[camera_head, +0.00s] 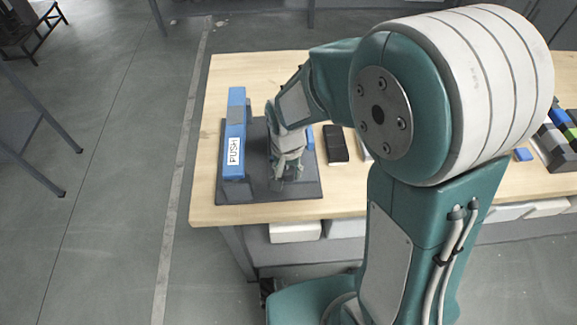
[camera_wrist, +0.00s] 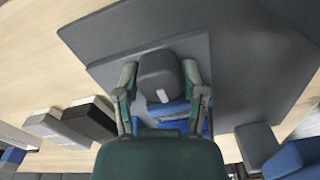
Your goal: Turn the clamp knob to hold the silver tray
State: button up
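A dark grey knob (camera_wrist: 162,76) with a white mark shows in the wrist view, above a blue part (camera_wrist: 170,108). My gripper (camera_wrist: 160,70) has one finger on each side of the knob. The fingers are spread about the knob's width; whether both press on it is not clear. In the head view my gripper (camera_head: 286,172) points down over the dark grey base plate (camera_head: 300,192), just right of an upright blue bar (camera_head: 236,125) marked PUSH. It hides the knob there. I cannot make out a silver tray.
The fixture stands at the left end of a wooden table (camera_head: 345,190). A black block (camera_head: 335,143) lies right of it. Dark, blue and green blocks (camera_head: 558,135) sit at the far right, partly behind my arm. Free tabletop lies behind the fixture.

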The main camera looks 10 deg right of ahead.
jog(key=shift+o, duration=0.4)
jog(key=shift+r, duration=3.5)
